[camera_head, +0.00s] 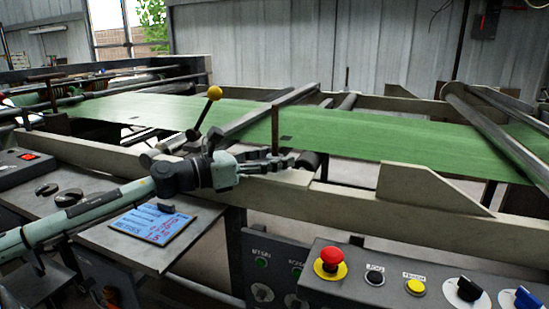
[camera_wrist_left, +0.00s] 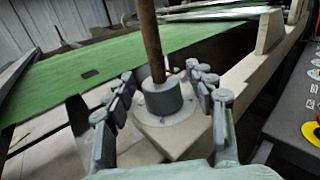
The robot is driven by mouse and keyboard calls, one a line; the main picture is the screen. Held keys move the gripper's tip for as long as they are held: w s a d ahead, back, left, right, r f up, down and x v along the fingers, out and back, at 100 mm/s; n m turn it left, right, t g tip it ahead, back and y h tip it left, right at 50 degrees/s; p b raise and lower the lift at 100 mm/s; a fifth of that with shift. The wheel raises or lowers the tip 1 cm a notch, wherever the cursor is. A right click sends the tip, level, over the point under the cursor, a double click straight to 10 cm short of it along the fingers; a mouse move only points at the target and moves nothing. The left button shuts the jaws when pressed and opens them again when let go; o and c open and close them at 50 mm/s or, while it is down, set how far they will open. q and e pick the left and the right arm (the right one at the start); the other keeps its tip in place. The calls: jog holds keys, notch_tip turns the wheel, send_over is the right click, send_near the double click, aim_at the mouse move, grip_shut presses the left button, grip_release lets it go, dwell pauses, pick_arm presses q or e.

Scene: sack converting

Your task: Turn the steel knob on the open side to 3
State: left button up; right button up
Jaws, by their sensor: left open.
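A grey cylindrical knob (camera_wrist_left: 163,97) stands on a pale round plate (camera_wrist_left: 168,125) on top of the cream frame rail, in the left wrist view. No number can be read on the plate. My left gripper (camera_wrist_left: 160,88) is open, with its fingers on either side of the knob; I cannot tell whether they touch it. In the head view my left gripper (camera_head: 290,160) reaches in over the cream rail (camera_head: 340,196), and its fingers partly hide the knob area. My right gripper is not in view.
A rusty upright post (camera_wrist_left: 148,40) stands close behind the knob. Green sack web (camera_head: 390,137) runs behind the rail. A control panel with a red emergency button (camera_head: 331,258) is at the front right. A yellow-balled lever (camera_head: 214,93) and a blue card (camera_head: 152,224) are near my left arm.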

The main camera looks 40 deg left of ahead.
pick_arm(q)
jog(key=shift+s, duration=0.15)
jog(key=v, duration=1.1)
jog(key=shift+s, duration=0.35)
jog(key=shift+a, duration=0.15)
